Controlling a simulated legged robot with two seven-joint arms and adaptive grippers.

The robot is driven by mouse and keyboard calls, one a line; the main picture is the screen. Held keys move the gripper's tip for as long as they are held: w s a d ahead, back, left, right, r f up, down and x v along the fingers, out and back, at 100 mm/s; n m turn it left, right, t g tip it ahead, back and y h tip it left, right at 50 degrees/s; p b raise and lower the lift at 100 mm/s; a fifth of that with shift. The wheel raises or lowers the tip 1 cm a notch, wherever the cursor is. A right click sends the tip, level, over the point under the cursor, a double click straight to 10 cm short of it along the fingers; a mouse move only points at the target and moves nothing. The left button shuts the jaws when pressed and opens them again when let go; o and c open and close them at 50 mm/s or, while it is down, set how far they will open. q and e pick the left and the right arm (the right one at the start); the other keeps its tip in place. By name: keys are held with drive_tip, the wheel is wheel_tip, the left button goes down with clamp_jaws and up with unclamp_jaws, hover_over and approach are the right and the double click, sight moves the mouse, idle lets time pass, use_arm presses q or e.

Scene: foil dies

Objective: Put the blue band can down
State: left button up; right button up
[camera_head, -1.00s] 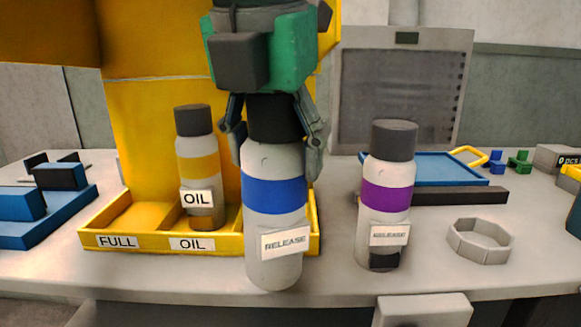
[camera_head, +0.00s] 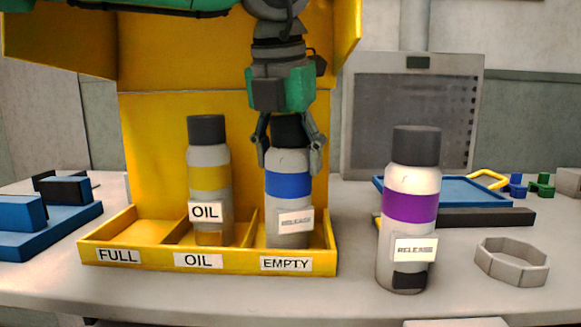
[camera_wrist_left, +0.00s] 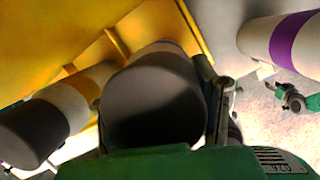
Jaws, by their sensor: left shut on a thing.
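The blue band can (camera_head: 288,186) is white with a dark cap, a blue band and a "RELEASE" label. It stands upright within the EMPTY compartment of the yellow rack (camera_head: 215,262), its base partly hidden by the front lip, so I cannot tell whether it touches the floor. My left gripper (camera_head: 290,160) comes from above and is shut on the can near its cap. The wrist view shows the dark cap (camera_wrist_left: 155,105) between the fingers. My right gripper is not in view.
A yellow band can (camera_head: 209,178) stands in the OIL compartment; the FULL compartment is empty. A purple band can (camera_head: 410,207) stands on the bench right of the rack. A grey ring (camera_head: 511,262), blue tray (camera_head: 440,192) and blue block fixture (camera_head: 45,225) lie around.

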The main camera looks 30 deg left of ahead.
sight(288, 131)
use_arm(q)
drive_tip(key=shift+a, duration=0.3)
drive_tip(key=o, duration=1.6)
drive_tip(key=shift+a+f, duration=0.15)
drive_tip(key=shift+d+r, duration=0.25)
drive_tip(key=shift+d, duration=0.35)
drive_tip(key=shift+s+d+r, duration=0.1)
drive_tip(key=shift+r, duration=0.2)
drive_tip(key=p+v, duration=0.2)
drive_tip(key=v, duration=0.1)
drive_tip(key=s+d+p, duration=0.1)
drive_tip(key=s, duration=0.2)
drive_tip(key=s+d+p, duration=0.1)
drive_tip(key=s, duration=0.3)
drive_tip(key=s+d+p, duration=0.1)
drive_tip(key=s, duration=0.3)
drive_tip(key=shift+s+d+f, duration=0.1)
drive_tip(key=shift+d+f, duration=0.15)
drive_tip(key=shift+f, duration=0.15)
drive_tip(key=shift+a, duration=0.2)
